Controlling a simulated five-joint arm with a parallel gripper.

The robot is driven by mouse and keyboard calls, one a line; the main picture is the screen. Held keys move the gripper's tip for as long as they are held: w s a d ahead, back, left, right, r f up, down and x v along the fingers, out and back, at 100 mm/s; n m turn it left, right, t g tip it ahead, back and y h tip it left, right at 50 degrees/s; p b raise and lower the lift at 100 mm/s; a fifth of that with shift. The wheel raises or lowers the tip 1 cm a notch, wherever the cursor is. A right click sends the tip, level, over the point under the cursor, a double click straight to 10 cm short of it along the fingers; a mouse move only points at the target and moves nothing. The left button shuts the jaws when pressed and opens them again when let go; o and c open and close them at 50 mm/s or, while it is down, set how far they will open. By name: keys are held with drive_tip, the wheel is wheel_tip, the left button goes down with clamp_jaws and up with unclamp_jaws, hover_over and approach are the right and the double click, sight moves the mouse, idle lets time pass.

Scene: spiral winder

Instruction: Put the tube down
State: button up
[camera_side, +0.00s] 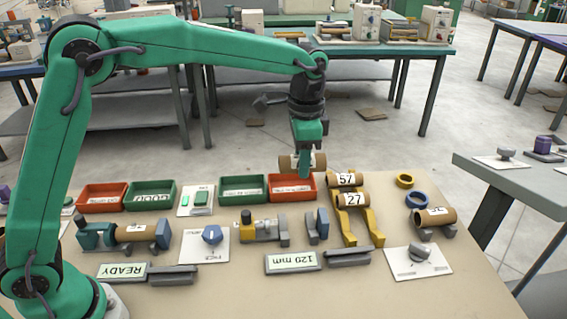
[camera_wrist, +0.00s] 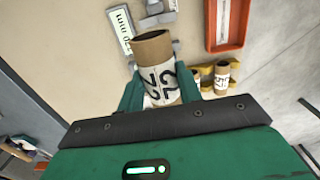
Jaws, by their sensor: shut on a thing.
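My gripper (camera_side: 303,165) is shut on a brown cardboard tube (camera_side: 288,162) and holds it in the air, above the back of the table by the right orange bin. In the wrist view the tube (camera_wrist: 155,50) sits between my two green fingers (camera_wrist: 159,90). It has a white label with dark digits, seen turned and partly covered. Two other tubes, labelled 57 (camera_side: 343,180) and 27 (camera_side: 352,199), lie on a yellow rack (camera_side: 351,229).
Orange (camera_side: 101,204) and green (camera_side: 151,202) bins line the back edge. A winder (camera_side: 98,239) with a tube stands at the left. Dial plates, READY (camera_side: 123,272) and 120 mm (camera_side: 292,262) signs, and yellow (camera_side: 404,181) and blue (camera_side: 416,200) rings also stand about.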

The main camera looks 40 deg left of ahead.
drive_tip(key=shift+a+f, duration=0.4)
drive_tip(key=shift+a, duration=0.15)
drive_tip(key=s+a+f, duration=0.4)
drive_tip(key=a+f, duration=0.3)
drive_tip(key=a, duration=0.2)
hover_over(243, 193)
wheel_tip(243, 193, down, 7)
drive_tip(key=shift+r, duration=0.2)
drive_tip(key=shift+f, duration=1.95)
drive_tip(key=shift+f, duration=0.35)
drive_tip(key=o, duration=0.7)
drive_tip(key=shift+o, duration=0.2)
drive_tip(key=shift+r, duration=0.1)
